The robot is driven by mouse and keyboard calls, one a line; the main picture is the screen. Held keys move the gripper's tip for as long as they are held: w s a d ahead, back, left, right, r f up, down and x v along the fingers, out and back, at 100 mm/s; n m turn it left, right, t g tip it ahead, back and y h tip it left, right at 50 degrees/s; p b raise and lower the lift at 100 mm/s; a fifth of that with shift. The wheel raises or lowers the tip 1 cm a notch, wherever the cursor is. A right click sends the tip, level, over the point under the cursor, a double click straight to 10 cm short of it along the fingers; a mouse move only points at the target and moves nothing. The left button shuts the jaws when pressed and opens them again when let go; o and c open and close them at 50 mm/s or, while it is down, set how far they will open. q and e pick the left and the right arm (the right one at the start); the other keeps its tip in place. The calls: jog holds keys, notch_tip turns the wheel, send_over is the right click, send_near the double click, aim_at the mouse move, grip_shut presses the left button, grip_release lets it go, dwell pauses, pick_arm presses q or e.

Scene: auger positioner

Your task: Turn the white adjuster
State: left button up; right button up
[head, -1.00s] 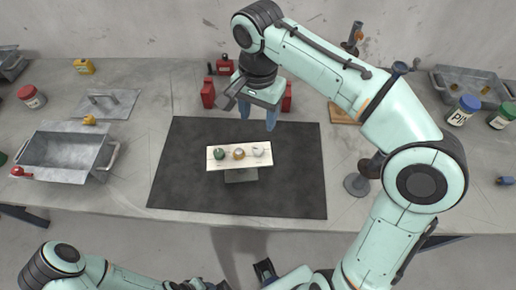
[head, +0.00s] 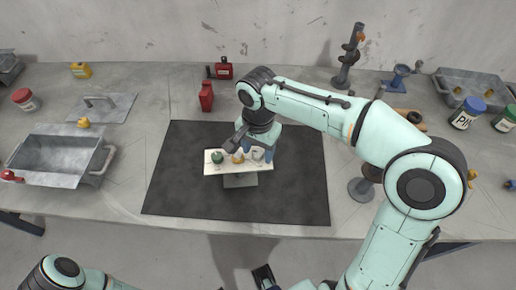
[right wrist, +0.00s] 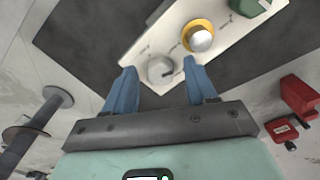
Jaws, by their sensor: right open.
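The pale board (head: 211,169) stands on a grey block on the black mat and carries three knobs in a row. The white adjuster (head: 257,154) is the rightmost in the head view, partly hidden by my right gripper. In the right wrist view the white adjuster (right wrist: 159,70) is a round knob with a small dark pointer. My right gripper (head: 265,157) is open, its blue fingertips on either side of the knob in the wrist view, with no clear contact. Beside it are the yellow-ringed knob (right wrist: 199,37) and the green knob (head: 217,157).
The black mat (head: 290,195) is clear around the board. A grey metal bin (head: 60,157) is at the left. Metal stands and a paint can (head: 466,113) are at the right.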

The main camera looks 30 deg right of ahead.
grip_shut()
jog(key=shift+r+n+p, duration=0.1)
jog(key=shift+n+p, duration=0.4)
jog(key=shift+n, duration=0.8)
jog(key=shift+n+p, duration=0.4)
jog(key=shift+n, duration=1)
grip_release()
